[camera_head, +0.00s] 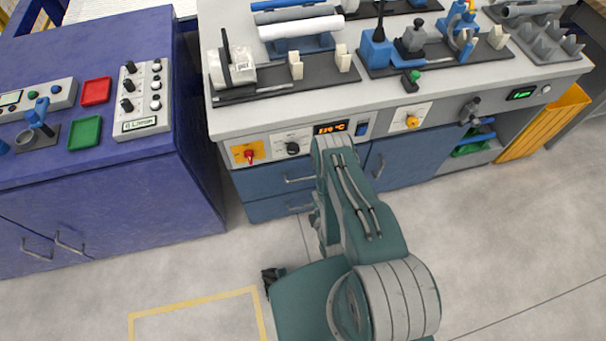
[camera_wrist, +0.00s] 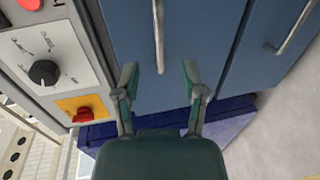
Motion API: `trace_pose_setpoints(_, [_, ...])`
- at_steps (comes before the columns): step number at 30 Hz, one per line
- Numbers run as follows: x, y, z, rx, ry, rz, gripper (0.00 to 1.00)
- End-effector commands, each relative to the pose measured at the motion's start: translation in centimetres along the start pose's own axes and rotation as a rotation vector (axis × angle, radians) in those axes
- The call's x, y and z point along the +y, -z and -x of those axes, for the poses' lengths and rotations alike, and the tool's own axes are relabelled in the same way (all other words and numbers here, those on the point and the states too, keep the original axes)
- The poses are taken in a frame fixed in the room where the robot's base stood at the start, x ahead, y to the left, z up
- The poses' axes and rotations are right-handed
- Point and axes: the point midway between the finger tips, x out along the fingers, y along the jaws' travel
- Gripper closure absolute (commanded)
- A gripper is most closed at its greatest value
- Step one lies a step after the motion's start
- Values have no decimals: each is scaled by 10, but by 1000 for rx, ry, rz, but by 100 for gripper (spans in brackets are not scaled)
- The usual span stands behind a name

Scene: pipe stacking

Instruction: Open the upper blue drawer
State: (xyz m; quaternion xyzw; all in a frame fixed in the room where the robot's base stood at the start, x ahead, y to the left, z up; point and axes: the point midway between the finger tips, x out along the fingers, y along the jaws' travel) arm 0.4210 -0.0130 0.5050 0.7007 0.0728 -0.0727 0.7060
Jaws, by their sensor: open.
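The upper blue drawer (camera_head: 264,182) is in the workbench front, below the control panel, and appears shut. Its metal bar handle (camera_head: 298,180) is partly hidden by my arm in the head view. In the wrist view the picture is turned, and the upper drawer (camera_wrist: 195,35) fills the top middle with its handle (camera_wrist: 158,35) running up and down. My gripper (camera_wrist: 160,80) is open, with one finger on each side of the handle's line. The handle's near end is close to the gap between the fingertips. I cannot tell whether they touch.
The lower blue drawer (camera_head: 268,208) has its own handle (camera_wrist: 295,28). The panel carries a red knob (camera_head: 250,156) and a black knob (camera_head: 292,148). A purple cabinet (camera_head: 120,205) stands at left. Pipes and fixtures cover the worktop. The floor in front is clear.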

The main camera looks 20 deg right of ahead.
Motion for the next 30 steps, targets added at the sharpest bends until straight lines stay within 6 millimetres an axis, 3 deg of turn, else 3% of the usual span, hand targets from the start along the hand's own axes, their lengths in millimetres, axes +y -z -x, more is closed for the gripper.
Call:
trace_pose_setpoints(5, [1,-1,-20,0,-5,-1,46])
trace_pose_setpoints(18, [1,1,-95,-1,-2,1,46])
trace_pose_setpoints(30, [1,1,-108,-1,1,0,46])
